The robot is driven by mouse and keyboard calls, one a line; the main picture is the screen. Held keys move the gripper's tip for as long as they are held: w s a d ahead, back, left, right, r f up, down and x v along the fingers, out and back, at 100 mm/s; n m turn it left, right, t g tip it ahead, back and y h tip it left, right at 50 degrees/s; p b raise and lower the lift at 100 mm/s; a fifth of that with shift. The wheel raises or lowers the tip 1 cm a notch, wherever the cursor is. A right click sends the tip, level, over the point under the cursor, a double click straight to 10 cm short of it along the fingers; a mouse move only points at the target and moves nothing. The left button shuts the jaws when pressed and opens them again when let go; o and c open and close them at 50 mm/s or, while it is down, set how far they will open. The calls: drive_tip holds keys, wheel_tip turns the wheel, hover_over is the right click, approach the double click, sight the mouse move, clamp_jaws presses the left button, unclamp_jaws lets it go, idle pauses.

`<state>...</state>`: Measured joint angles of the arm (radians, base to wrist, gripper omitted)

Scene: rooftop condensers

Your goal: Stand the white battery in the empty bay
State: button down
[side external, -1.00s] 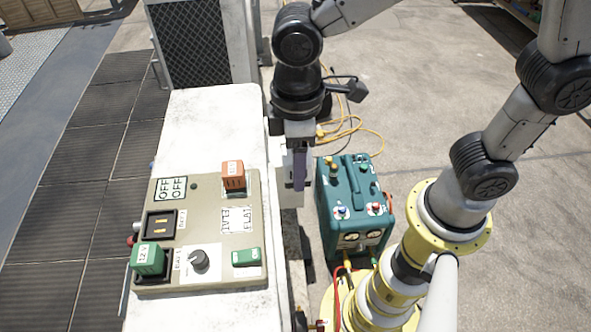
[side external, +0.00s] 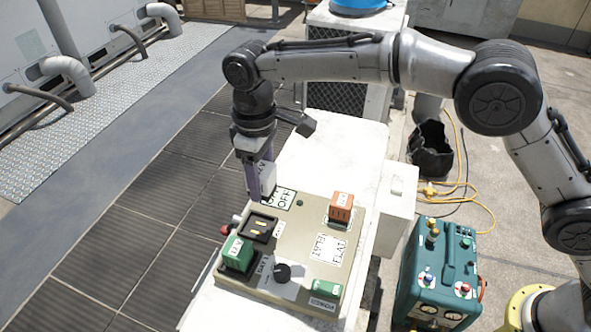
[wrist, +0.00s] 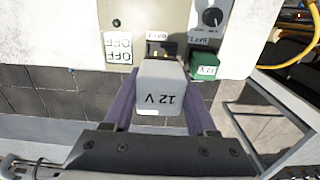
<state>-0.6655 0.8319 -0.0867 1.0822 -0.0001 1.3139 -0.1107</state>
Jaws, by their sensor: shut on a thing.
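The white battery (side external: 267,179), marked 12 V, is held in my gripper (side external: 256,182), between its purple fingers. It hangs beside the far left edge of the beige panel (side external: 300,253), close to the OFF sign. In the wrist view the battery (wrist: 161,92) shows its labelled top between the two fingers. The empty bay (side external: 260,227) is a black socket with brass-coloured contacts, just beyond the battery in the wrist view (wrist: 161,48), which partly hides it. A green 12 V battery (side external: 238,254) sits in the neighbouring bay.
An orange block (side external: 341,206), a black knob (side external: 283,271) and a green switch (side external: 326,290) stand up from the panel. A red knob (side external: 226,230) sticks out at its left edge. A teal unit (side external: 437,275) stands on the ground to the right.

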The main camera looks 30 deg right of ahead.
approach(259, 228)
drive_tip(key=shift+a+f, duration=0.1)
drive_tip(key=shift+f, duration=2.2)
drive_tip(key=shift+f, duration=0.65)
drive_tip(key=shift+c, duration=0.6)
unclamp_jaws()
drive_tip(key=shift+f, duration=0.1)
wheel_tip(259, 228, up, 14)
drive_tip(key=shift+f, duration=0.1)
